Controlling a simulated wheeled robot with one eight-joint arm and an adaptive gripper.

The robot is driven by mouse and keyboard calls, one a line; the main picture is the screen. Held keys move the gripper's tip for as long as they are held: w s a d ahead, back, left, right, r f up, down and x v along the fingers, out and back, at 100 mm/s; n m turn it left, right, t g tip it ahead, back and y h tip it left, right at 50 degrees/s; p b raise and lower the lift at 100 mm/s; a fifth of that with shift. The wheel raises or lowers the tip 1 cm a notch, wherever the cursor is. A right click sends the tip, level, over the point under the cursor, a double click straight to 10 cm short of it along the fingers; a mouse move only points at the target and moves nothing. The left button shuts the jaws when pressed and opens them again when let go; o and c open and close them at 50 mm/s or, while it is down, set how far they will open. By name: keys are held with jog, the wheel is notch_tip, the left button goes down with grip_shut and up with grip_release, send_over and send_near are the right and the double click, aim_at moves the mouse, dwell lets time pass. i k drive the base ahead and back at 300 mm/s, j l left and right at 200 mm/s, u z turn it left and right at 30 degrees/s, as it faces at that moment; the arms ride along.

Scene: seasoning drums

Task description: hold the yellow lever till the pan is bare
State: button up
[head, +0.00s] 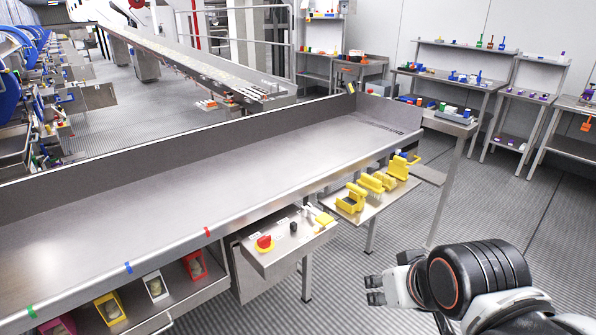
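A control box (280,254) hangs below the front edge of the long steel pan (200,190). A small yellow lever or handle (323,218) shows at its right end, beside pale parts. A red knob on a yellow base (265,243) and a black knob (293,228) are also on the box. The near pan's visible surface looks bare, with dark slots at its right end. My gripper (374,289) is to the lower right of the box, pointing left. Its two fingers are apart with nothing between them, and it touches nothing.
Several yellow tools (350,199) stand on a side shelf right of the box. Colored bins (110,308) sit under the pan at lower left. A farther pan (205,66) carries pale scattered material. Steel legs stand below the shelf; the floor right of it is open.

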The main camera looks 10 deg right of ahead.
aim_at(323, 219)
jog(key=u, duration=1.85)
jog(key=i+l+z, duration=0.35)
jog(key=l, duration=0.15)
jog(key=i+l+z, duration=0.45)
jog(key=i, duration=0.25)
jog(key=k+l, duration=0.1)
jog(key=l+z, duration=0.05)
